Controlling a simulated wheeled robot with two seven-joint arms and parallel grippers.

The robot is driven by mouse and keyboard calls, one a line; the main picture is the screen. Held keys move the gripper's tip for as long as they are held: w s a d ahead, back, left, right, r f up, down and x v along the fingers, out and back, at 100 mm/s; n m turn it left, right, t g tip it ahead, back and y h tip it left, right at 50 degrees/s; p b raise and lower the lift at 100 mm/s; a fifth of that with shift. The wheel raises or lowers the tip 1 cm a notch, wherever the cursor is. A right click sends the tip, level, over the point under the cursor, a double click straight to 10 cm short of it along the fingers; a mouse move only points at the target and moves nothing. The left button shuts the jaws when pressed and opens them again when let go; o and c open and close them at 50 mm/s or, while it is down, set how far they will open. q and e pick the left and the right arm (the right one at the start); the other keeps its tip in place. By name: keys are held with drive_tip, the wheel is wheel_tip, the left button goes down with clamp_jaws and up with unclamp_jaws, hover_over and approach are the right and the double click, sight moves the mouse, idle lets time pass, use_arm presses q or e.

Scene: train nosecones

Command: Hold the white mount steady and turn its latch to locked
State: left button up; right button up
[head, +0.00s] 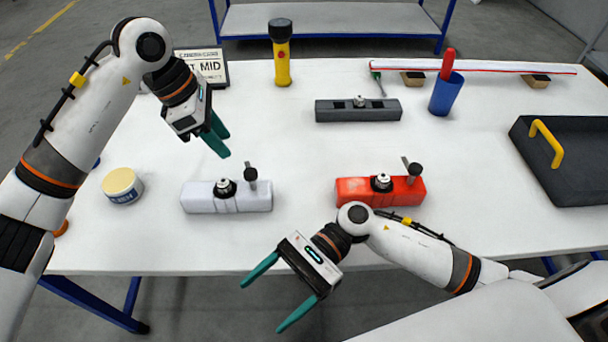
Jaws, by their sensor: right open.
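The white mount (200,198) lies on the table at left of centre. It has a dark round fitting on top and a latch with a black knob (250,173) standing up near its right end. My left gripper (228,147) is above and behind the mount, apart from it, with its two teal fingers seen obliquely, a small gap between their tips, and nothing between them. My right gripper (264,308) is open and empty in front of the table's near edge, apart from the mount. No part of the mount is covered by a gripper.
A similar red mount (350,190) stands to the right, close behind my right wrist. A round tub (122,186) is at left. Behind are a dark grey block (335,112), yellow flashlight (282,65), blue cup (446,95) and sign (208,62). A black tray (560,180) is at right.

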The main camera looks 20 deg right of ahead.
sight(253, 192)
drive_tip(key=w+d+m+t, duration=0.1)
drive_tip(key=w, duration=0.2)
drive_tip(key=w+d+f+m+t+h, duration=0.1)
drive_tip(key=w+d+t, duration=0.1)
drive_tip(key=w, duration=0.1)
drive_tip(key=w+d+m+t, duration=0.1)
drive_tip(key=w+d+t, duration=0.1)
drive_tip(key=w, duration=0.2)
drive_tip(key=shift+f+m, duration=0.3)
drive_tip(key=shift+m, duration=0.1)
drive_tip(key=w+d+m+t, duration=0.1)
drive_tip(key=w+d+t, duration=0.1)
drive_tip(key=w, duration=0.1)
drive_tip(key=w+d+r+m+t+h, duration=0.1)
drive_tip(key=w+d+m, duration=0.1)
drive_tip(key=w+d, duration=0.1)
drive_tip(key=w+d+m+t+h, duration=0.1)
drive_tip(key=w+d+t, duration=0.1)
drive_tip(key=w, duration=0.2)
drive_tip(key=shift+w+d+r+t, duration=0.3)
drive_tip(key=shift+w+d+r, duration=0.05)
drive_tip(key=shift+r, duration=0.05)
drive_tip(key=shift+w+m, duration=0.2)
drive_tip(key=shift+m, duration=0.1)
drive_tip(key=x, duration=1.1)
drive_tip(key=shift+w+a+f, duration=0.15)
drive_tip(key=shift+a+f, duration=0.1)
drive_tip(key=shift+f, duration=0.05)
